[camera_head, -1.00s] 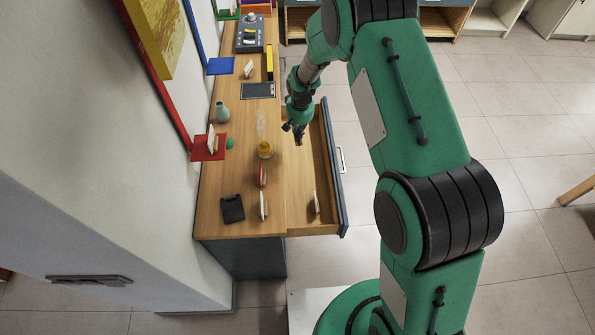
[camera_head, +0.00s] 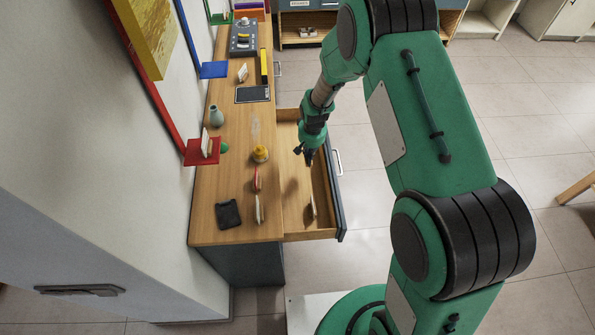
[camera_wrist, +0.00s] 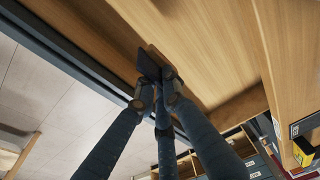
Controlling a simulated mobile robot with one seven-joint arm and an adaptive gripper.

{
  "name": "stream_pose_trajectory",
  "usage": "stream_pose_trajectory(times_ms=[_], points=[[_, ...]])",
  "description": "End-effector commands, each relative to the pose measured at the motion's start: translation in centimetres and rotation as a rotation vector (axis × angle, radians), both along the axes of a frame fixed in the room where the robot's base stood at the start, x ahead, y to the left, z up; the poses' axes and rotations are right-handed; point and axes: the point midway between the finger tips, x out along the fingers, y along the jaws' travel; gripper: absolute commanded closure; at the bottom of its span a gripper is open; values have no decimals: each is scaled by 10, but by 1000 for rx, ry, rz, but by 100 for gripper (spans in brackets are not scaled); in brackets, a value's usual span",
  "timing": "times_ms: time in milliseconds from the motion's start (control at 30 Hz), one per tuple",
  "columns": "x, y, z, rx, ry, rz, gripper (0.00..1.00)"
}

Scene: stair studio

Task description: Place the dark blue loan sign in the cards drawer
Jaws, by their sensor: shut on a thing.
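My gripper (camera_head: 307,155) is over the open drawer (camera_head: 297,236) on the right side of the cabinet. In the wrist view my gripper (camera_wrist: 158,88) is shut on the dark blue loan sign (camera_wrist: 147,63), a small dark plate between the fingertips. In the head view the sign is too small to make out. The drawer's wooden floor (camera_wrist: 95,45) lies behind the sign in the wrist view. I cannot tell whether the sign touches it. A pale upright card (camera_head: 313,207) stands in the near part of the drawer.
The cabinet top (camera_head: 225,165) holds a yellow bell-like object (camera_head: 260,153), a red item (camera_head: 256,180), a pale card (camera_head: 259,207), a black tray (camera_head: 228,214) and a grey vase (camera_head: 216,116). A red wall shelf (camera_head: 202,152) juts out at left. The drawer's middle floor looks free.

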Motion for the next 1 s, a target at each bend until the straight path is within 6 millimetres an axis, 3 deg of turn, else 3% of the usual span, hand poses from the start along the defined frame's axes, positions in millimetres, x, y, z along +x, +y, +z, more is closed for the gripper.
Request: stream_pose_trajectory(times_ms=[467,1000], points=[[-1,0,-58,0,2,0,100],[-1,0,-70,0,2,0,100]])
